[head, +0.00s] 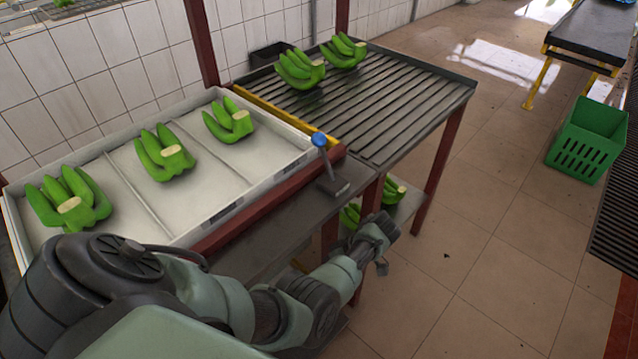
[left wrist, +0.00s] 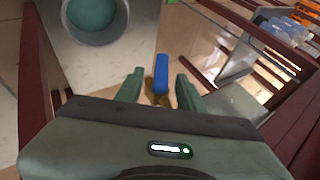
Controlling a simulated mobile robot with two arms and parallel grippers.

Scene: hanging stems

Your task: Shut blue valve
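The blue valve shows in the left wrist view as an upright blue handle (left wrist: 161,72) on a brass-coloured body (left wrist: 160,100). I cannot pick it out in the head view. My left gripper (left wrist: 160,76) is open, with one green finger on each side of the valve. A gap shows on both sides of the handle; its depth relative to the fingertips is unclear. In the head view my left gripper (head: 382,238) is low beside the table's right end. My right gripper is in neither view.
A blue-knobbed lever (head: 319,140) stands on the table edge. A white tray (head: 115,205) and a slatted table (head: 400,110) hold green bananas, with more on a lower shelf (head: 394,190). Dark red posts (head: 440,168) stand near my gripper. A green crate (head: 590,140) is right; floor between is clear.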

